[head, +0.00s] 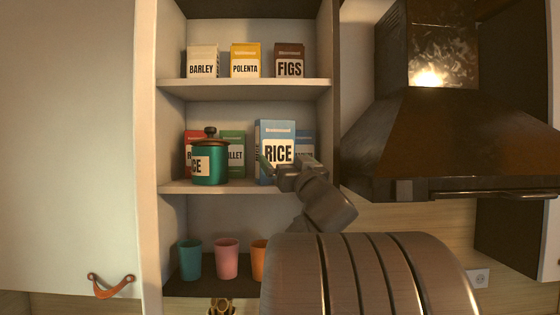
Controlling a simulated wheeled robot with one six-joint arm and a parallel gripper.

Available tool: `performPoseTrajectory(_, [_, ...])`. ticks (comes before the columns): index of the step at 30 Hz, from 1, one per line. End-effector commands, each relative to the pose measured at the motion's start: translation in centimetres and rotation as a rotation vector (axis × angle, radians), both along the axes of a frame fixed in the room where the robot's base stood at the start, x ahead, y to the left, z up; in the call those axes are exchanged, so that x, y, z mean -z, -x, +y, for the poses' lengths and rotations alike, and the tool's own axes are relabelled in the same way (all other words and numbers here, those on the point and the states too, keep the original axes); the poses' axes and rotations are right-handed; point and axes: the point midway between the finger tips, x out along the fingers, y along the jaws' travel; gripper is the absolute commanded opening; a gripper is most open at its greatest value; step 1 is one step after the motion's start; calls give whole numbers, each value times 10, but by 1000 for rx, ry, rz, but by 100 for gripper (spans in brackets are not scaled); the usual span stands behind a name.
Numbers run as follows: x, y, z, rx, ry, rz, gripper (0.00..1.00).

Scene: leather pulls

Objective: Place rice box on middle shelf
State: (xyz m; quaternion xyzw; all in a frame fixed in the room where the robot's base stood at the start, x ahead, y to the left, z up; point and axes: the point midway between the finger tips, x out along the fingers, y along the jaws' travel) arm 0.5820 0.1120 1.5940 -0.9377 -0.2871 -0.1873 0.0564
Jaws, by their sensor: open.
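The blue rice box (279,133) stands upright at the right part of the middle shelf (240,187), in front of another blue box (305,141). My gripper (286,166) is open at the lower front of the rice box, with a fingertip near each side. I cannot tell whether the fingers touch it. The gripper hides part of the box's lower right, so its contact with the shelf is only partly visible.
A teal canister (209,167) with a brown lid stands at the left of the middle shelf, before a red box (190,138) and a green box (233,140). Barley, polenta and figs boxes stand above; cups stand below. A dark range hood (440,140) is to the right.

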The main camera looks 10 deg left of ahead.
Motion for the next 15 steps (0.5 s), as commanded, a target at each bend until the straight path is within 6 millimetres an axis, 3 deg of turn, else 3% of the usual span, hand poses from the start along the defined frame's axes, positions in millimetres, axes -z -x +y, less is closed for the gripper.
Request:
performPoseTrajectory(6, [17, 32, -22, 2, -1, 0, 100])
performPoseTrajectory(15, [23, 45, -31, -1, 0, 0, 100])
